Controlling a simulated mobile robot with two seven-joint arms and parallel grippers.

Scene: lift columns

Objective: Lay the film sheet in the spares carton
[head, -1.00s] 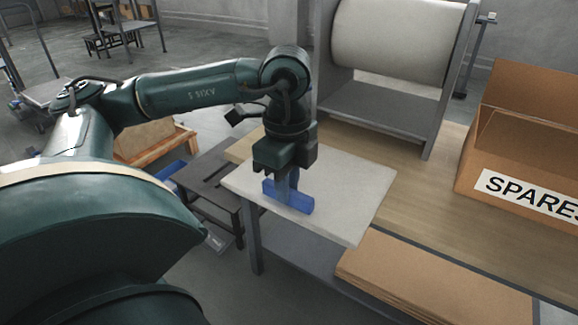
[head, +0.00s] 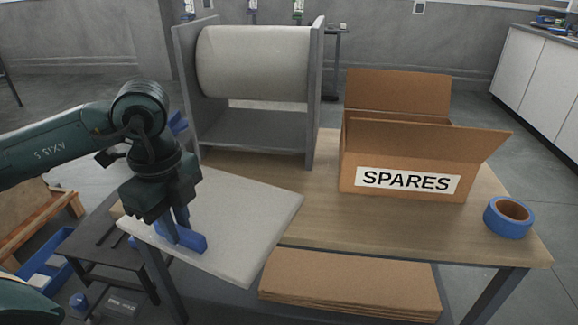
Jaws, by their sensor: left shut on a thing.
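The film sheet (head: 245,230) is a flat, off-white panel at the table's left end, reaching past its front edge. My left gripper (head: 182,238) points down at the sheet's left part, its blue fingers shut on it. The fingers hide where they grip, and I cannot tell whether the sheet touches the tabletop. The spares carton (head: 358,185) is a brown box with a white SPARES label, standing upright on the table to the right. Its flaps are open; its inside is mostly hidden behind the front flap. My right gripper is not in view.
A large white roll (head: 255,62) in a grey stand (head: 313,100) is at the table's back left. A blue tape roll (head: 508,217) lies at the right end. Brown cardboard sheets (head: 345,285) are stacked below the table edge. Bare wooden tabletop (head: 318,215) separates sheet and carton.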

